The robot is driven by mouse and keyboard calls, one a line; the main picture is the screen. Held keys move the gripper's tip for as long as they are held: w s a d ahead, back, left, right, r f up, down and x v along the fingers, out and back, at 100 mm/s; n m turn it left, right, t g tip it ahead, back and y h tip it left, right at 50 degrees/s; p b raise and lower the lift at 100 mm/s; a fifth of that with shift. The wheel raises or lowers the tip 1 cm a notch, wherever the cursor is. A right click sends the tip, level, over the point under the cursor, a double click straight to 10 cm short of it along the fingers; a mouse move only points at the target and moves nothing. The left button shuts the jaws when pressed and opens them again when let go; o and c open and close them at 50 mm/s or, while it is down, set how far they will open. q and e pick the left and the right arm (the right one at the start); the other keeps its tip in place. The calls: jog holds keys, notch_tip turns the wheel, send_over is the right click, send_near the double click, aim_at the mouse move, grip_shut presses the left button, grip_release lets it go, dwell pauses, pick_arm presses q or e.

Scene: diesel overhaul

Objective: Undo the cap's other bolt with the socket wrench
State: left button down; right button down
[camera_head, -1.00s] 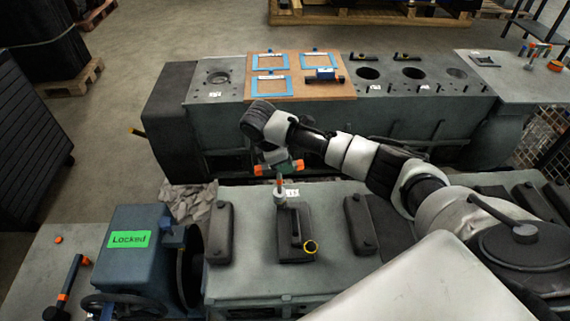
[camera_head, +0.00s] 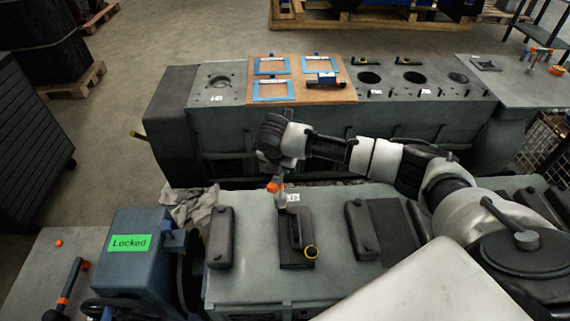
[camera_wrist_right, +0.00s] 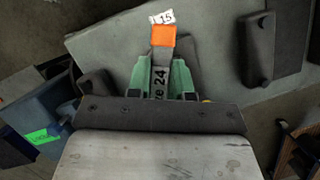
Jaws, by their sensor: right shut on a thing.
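My right gripper (camera_wrist_right: 162,82) has green fingers shut on the socket wrench. My fingers are mostly hidden behind the wrist in the head view. My left gripper is not in view.
Dark covers (camera_head: 221,238) and (camera_head: 361,230) flank the cap. A blue unit with a green "Locked" sign (camera_head: 129,242) stands at the left. A second engine block (camera_head: 300,130) lies beyond, carrying a board with blue frames (camera_head: 271,66). A grey cloth (camera_head: 190,206) lies between.

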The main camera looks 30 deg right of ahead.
jog(key=n, duration=0.1)
jog(key=n+y, duration=0.1)
jog(key=n, duration=0.1)
jog(key=n+t, duration=0.1)
jog(key=n, duration=0.1)
jog(key=shift+w+a, duration=0.15)
jog(key=shift+a, duration=0.2)
jog(key=n, duration=0.1)
jog(key=n+y, duration=0.1)
jog(key=n, duration=0.1)
jog(key=shift+w+a+t+y, duration=0.1)
jog(key=shift+a+t+y, duration=0.1)
jog(key=shift+t+y, duration=0.1)
